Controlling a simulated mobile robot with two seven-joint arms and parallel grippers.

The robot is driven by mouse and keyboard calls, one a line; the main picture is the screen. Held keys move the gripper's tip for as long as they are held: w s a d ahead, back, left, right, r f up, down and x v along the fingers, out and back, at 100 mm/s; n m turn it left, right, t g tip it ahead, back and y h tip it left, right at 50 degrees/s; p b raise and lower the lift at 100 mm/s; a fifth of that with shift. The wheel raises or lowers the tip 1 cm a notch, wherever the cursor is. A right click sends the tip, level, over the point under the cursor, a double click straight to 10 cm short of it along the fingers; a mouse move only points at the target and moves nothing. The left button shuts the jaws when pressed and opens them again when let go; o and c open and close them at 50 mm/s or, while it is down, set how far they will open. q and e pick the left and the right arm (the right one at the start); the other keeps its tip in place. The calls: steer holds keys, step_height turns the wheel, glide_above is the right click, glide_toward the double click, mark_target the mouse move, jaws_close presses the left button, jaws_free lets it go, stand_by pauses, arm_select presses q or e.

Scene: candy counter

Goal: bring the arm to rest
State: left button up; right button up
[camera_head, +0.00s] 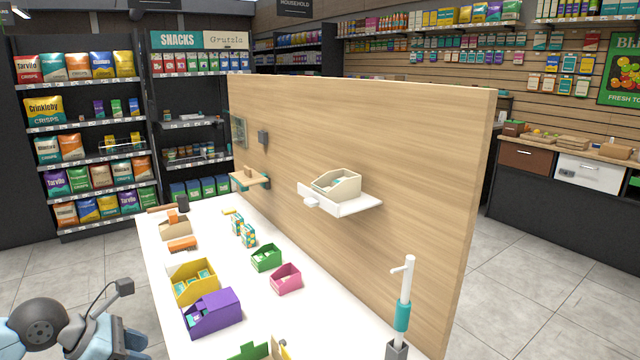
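My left arm comes in at the lower left corner, beside the left end of the white counter. Its gripper (134,343) is dark and points down near the bottom edge. It is apart from the bins on the counter. I cannot make out whether its fingers are apart or together, and I see nothing clearly held in it. My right arm and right gripper are outside the view.
The white counter (215,222) holds a yellow bin (181,287), a purple bin (222,318), a green bin (266,259) and a pink bin (286,281). A white-and-teal post (403,318) stands front right. A wooden panel (400,140) with shelves rises behind. Floor left of the counter is clear.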

arm_select(q)
steer(key=s+d+r+m+g+h, duration=0.1)
steer(key=s+d+r+h, duration=0.15)
steer(key=d, duration=1.15)
steer(key=s+d+r+m+g+h, duration=0.15)
steer(key=d+h, duration=0.25)
steer(key=d, duration=0.9)
steer(key=s+a+f+n+t+y, duration=0.15)
steer(key=a+f+n+t, duration=0.5)
steer(key=n, duration=0.85)
steer(key=s+a+f+n+t+y, duration=0.15)
steer(key=a+f+n+t, duration=0.55)
steer(key=n, duration=0.7)
steer(key=s+a+f+n+g+y, duration=0.35)
steer(key=s+a+f+n, duration=0.3)
steer(key=f, duration=0.25)
steer(key=s+a+f+n+g+y, duration=0.3)
steer(key=s+a+f+n+y, duration=0.25)
steer(key=s+f+n, duration=0.2)
steer(key=w+d+n+t+h, duration=0.15)
steer(key=d+n, duration=0.25)
steer(key=d, duration=0.8)
step_height(320, 180, up, 15)
steer(key=s+a+p, duration=0.1)
steer(key=p, duration=1.6)
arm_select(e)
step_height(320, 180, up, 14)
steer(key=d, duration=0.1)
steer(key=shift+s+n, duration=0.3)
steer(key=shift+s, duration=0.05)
